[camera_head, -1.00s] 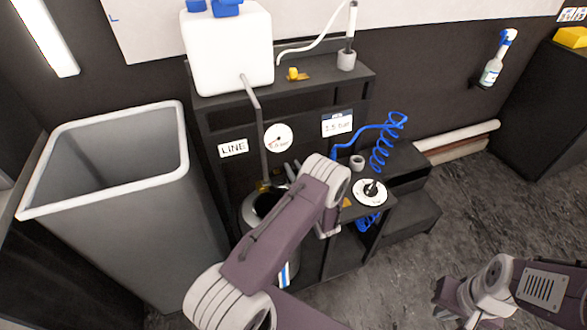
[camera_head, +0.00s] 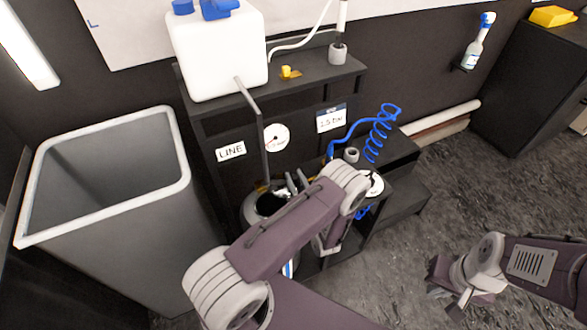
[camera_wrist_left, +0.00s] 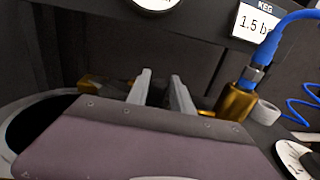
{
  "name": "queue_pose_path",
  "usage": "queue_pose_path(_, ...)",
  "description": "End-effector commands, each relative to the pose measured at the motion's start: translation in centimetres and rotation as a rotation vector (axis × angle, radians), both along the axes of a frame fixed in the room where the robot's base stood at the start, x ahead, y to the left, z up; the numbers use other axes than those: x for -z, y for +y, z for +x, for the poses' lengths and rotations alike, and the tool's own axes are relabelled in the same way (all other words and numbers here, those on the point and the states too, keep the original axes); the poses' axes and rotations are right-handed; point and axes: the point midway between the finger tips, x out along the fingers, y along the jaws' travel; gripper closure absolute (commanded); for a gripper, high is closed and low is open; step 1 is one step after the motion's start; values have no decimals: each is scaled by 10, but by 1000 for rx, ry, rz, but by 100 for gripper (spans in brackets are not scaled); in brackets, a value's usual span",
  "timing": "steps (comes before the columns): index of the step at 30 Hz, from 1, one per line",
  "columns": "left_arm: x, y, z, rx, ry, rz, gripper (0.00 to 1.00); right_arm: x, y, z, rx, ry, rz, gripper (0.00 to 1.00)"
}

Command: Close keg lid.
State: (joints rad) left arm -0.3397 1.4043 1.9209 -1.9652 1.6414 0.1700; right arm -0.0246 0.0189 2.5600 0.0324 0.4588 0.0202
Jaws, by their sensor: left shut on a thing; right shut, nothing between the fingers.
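The grey keg (camera_head: 249,213) stands in the rack, its round dark mouth (camera_head: 270,204) uncovered as far as I see it. In the left wrist view the keg's pale rim (camera_wrist_left: 10,108) and dark mouth are at the left edge. My left gripper (camera_head: 297,182) is just right of the mouth. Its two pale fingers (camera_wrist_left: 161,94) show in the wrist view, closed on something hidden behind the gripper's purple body. I cannot identify a lid in either view. My right gripper (camera_head: 455,300) is shut and empty over the floor at lower right.
A blue coiled hose (camera_head: 381,133) and a brass fitting (camera_wrist_left: 236,101) are right of the left gripper. A white dial disc (camera_head: 375,184) is partly hidden by my arm. A grey bin (camera_head: 105,220) stands left of the rack. Floor at right is clear.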

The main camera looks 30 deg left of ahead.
Motion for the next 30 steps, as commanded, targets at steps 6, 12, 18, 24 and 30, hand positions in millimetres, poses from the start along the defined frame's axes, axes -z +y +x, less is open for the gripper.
queue_pose_path(6, 0, -6, -18, -2, 6, 2, 100, -9, 0, 0, 0, 0, 0, 100)
queue_pose_path(12, 1, -8, -29, -5, 6, 2, 100, -13, 0, 0, 0, 0, 0, 100)
queue_pose_path(18, 1, -9, -34, -7, 6, 2, 100, -14, 0, 0, 0, 0, 0, 100)
queue_pose_path(24, 1, -8, -37, -9, 6, 2, 100, -15, 0, 0, 0, 0, 0, 100)
queue_pose_path(30, 1, -8, -37, -10, 6, 2, 100, -15, 0, 0, 0, 0, 0, 100)
